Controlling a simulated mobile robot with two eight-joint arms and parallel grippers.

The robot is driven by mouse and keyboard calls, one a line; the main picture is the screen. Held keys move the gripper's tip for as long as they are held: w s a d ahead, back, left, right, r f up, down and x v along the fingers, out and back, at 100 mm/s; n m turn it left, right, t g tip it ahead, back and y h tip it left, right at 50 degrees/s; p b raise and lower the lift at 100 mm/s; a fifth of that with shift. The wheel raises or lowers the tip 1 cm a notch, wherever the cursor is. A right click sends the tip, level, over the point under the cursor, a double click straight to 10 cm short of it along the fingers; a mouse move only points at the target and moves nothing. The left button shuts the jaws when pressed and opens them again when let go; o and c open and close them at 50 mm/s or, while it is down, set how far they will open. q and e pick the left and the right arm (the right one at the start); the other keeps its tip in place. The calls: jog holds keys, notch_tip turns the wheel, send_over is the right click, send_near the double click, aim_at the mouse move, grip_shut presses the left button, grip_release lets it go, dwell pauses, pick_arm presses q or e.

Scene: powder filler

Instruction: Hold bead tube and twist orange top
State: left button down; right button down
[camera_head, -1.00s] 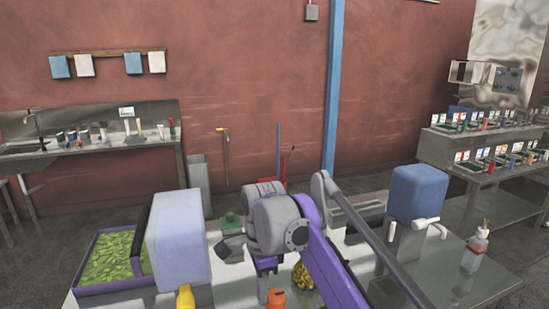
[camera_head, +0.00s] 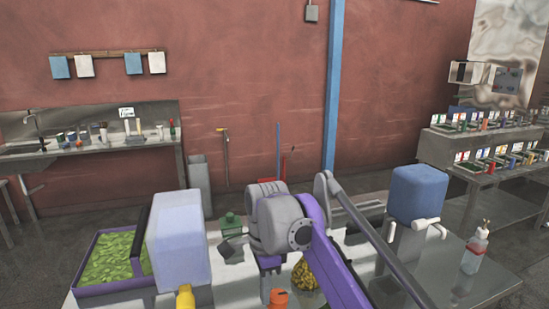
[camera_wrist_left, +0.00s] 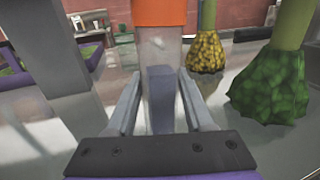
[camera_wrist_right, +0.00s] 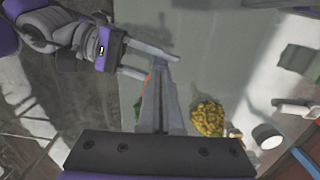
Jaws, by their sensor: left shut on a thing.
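In the left wrist view, a clear bead tube (camera_wrist_left: 160,85) with an orange top (camera_wrist_left: 160,12) stands upright between the fingers of my left gripper (camera_wrist_left: 160,105). The fingers are shut on the tube's sides, below the top. The right wrist view shows this left gripper (camera_wrist_right: 148,62) at the upper left. My right gripper (camera_wrist_right: 160,90) has its fingers together, with nothing visible between them. In the head view, my right gripper (camera_head: 265,287) points down beside the orange top (camera_head: 278,298). Whether it touches the top is not clear. The tube's lower part is hidden there.
A blue-topped dispenser (camera_head: 418,193) and bottle (camera_head: 474,250) stand right.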

pick_arm(q)
jog(key=shift+a, duration=0.2)
pick_arm(e)
jog(key=shift+w, duration=0.15)
pick_arm(q)
jog(key=shift+d, duration=0.15)
pick_arm(e)
notch_tip(320, 180, up, 6)
jog(key=shift+a, duration=0.25)
dwell(0.4)
pick_arm(q)
jog(key=shift+c, duration=1.1)
grip_release()
jog(key=shift+s, duration=0.1)
